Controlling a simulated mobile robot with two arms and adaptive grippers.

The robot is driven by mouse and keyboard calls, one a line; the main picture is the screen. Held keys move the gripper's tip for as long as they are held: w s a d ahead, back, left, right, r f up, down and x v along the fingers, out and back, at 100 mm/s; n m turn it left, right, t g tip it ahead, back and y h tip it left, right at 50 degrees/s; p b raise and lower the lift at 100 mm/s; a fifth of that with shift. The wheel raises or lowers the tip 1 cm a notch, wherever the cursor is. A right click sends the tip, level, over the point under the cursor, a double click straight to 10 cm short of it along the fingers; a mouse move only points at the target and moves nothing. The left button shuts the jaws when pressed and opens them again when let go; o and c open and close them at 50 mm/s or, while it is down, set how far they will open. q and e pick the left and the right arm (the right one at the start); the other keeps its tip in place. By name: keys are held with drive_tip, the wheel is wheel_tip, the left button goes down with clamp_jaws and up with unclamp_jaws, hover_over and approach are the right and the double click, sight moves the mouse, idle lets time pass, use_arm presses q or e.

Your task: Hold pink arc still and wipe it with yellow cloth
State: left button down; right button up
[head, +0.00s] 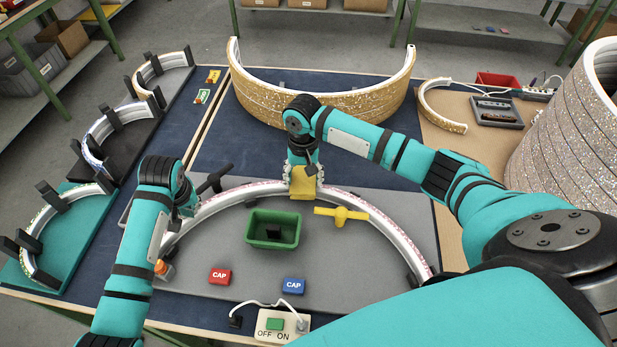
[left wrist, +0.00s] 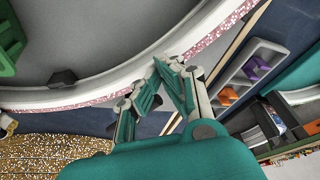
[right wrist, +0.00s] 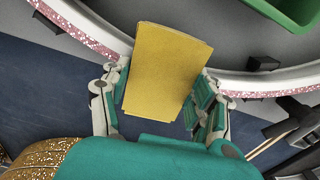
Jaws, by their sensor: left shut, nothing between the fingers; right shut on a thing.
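The pink arc (head: 358,199), a white curved piece with a pink glitter outer side, lies on the grey board. It also shows in the left wrist view (left wrist: 105,92) and the right wrist view (right wrist: 105,38). My right gripper (head: 303,180) is shut on the yellow cloth (head: 302,188) at the top of the arc. In the right wrist view the cloth (right wrist: 165,70) lies over the arc and hides part of it. My left gripper (head: 187,207) is at the arc's left part. In the left wrist view its fingertips (left wrist: 163,68) are together at the arc's outer edge, with nothing between them.
Red (head: 220,276) and blue (head: 293,285) caps and a switch box (head: 282,325) lie in front. A gold glitter arc (head: 255,98) stands behind.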

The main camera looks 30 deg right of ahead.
sight(274, 183)
use_arm(q)
drive_tip(key=shift+a+f, duration=0.1)
use_arm(e)
drive_tip(key=shift+w+a, duration=0.8)
drive_tip(key=shift+a, duration=0.3)
drive_tip(key=shift+w+a, duration=0.75)
drive_tip(key=shift+a, duration=0.35)
drive_tip(key=shift+w+a, duration=0.6)
drive_tip(key=shift+a, duration=0.15)
drive_tip(key=shift+w+a+f, duration=0.1)
drive_tip(key=shift+w+a, duration=0.05)
drive_tip(key=shift+a, duration=0.15)
drive_tip(key=shift+f, duration=0.1)
drive_tip(key=shift+w+r, duration=0.1)
drive_tip(key=shift+r, duration=1.1)
drive_tip(key=shift+r, duration=0.1)
